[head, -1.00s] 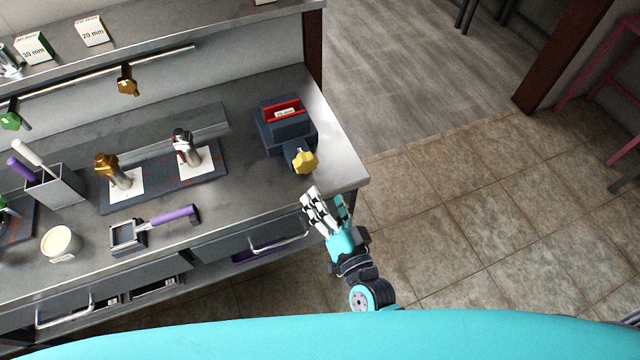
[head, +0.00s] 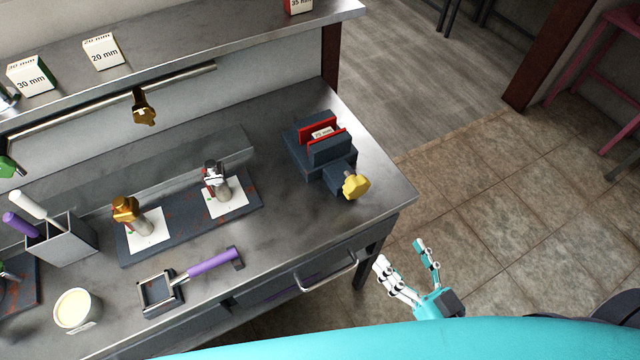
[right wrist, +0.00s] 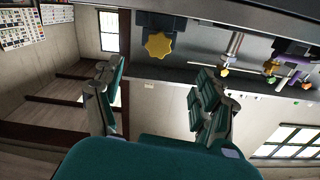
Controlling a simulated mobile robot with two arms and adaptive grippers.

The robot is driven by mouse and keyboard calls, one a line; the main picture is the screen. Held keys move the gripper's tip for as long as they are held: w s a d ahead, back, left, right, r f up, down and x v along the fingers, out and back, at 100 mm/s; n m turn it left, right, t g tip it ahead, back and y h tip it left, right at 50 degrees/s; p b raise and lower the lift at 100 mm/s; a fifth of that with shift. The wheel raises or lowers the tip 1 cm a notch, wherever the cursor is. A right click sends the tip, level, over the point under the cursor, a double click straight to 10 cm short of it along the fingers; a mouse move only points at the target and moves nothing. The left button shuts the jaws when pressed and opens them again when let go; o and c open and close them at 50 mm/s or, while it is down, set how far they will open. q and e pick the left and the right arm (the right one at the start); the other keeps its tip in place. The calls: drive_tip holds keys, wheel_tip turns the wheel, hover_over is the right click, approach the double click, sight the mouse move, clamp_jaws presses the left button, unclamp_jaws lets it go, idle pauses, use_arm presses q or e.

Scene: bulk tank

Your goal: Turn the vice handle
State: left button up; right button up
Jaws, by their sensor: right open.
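The vice (head: 322,150) stands near the right end of the metal workbench, dark blue-grey with red jaw faces. A small white labelled piece (head: 322,133) sits between its jaws. Its yellow knob-shaped handle (head: 355,186) points toward the front right corner of the bench. The handle also shows in the right wrist view (right wrist: 159,45), at the top. My right gripper (head: 409,252) is open and empty, below and right of the handle, off the bench edge and apart from the vice. It also shows in the right wrist view (right wrist: 157,85). My left gripper is not in view.
The bench (head: 290,235) has a drawer handle (head: 327,272) on its front. A purple-handled tool (head: 212,262), a white cup (head: 75,310), a mat with two upright tools (head: 185,222) and a tool holder (head: 68,240) lie to the left.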

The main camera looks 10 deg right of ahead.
drive_tip(key=p, duration=0.2)
approach(360, 191)
drive_tip(key=x, duration=0.5)
drive_tip(key=shift+w+a+r+p, duration=0.1)
drive_tip(key=shift+w+p, duration=0.05)
drive_tip(key=shift+p, duration=0.25)
drive_tip(key=x, duration=0.3)
drive_tip(key=shift+w+a+p, duration=0.1)
drive_tip(key=shift+w+p, duration=0.2)
drive_tip(key=shift+w, duration=0.05)
drive_tip(key=shift+w+a+n, duration=0.2)
drive_tip(key=shift+w+n, duration=0.1)
drive_tip(key=shift+w, duration=0.1)
drive_tip(key=shift+c, duration=0.7)
drive_tip(key=c, duration=1)
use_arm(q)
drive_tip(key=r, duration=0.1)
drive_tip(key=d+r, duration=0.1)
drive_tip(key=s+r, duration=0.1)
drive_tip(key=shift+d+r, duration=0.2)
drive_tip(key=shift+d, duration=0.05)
